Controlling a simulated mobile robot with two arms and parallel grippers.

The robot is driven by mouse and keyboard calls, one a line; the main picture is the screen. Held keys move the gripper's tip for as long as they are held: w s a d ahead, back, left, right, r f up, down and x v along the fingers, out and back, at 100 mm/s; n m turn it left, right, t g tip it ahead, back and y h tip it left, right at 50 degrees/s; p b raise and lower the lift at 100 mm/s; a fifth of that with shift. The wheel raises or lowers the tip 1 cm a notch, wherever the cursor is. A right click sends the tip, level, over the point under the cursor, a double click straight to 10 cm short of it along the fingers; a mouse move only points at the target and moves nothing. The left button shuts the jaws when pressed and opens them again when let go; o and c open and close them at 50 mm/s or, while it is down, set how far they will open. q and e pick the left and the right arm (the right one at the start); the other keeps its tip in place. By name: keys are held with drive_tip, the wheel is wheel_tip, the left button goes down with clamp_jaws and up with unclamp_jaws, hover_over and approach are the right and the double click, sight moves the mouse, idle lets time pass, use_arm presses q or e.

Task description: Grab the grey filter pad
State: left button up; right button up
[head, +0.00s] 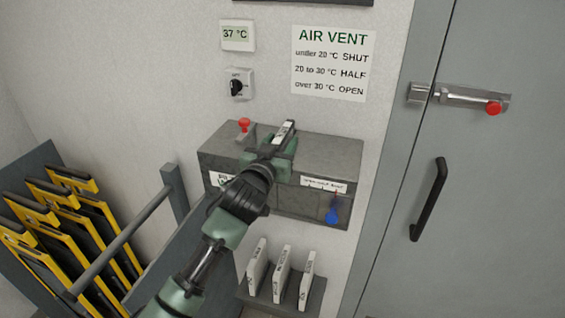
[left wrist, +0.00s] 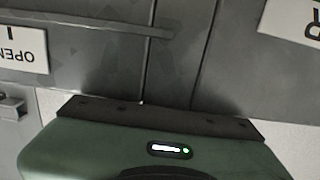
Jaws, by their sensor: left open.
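No pad stands out clearly as the grey filter pad. Three upright pale slabs with dark marks on their edges, the left (head: 257,266), middle (head: 282,273) and right (head: 306,280), stand in a low dark holder (head: 262,300). My left gripper (head: 284,138) is open over the grey box (head: 340,157), well above the slabs. A narrow whitish piece with a dark mark shows at its tip; I cannot tell whether it is a pad or part of the gripper. The left wrist view shows my green gripper body and grey panels, with no pad clear. My right gripper is out of view.
The box has a red-knobbed lever (head: 244,126) on top and a blue lever (head: 332,212) in front. Yellow-edged dark plates (head: 80,215) lean in a rack with a rail (head: 125,238) at left. A grey door (head: 480,190) stands at right.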

use_arm(q)
clamp_jaws()
drive_tip(key=shift+f, duration=0.1)
idle(1.2)
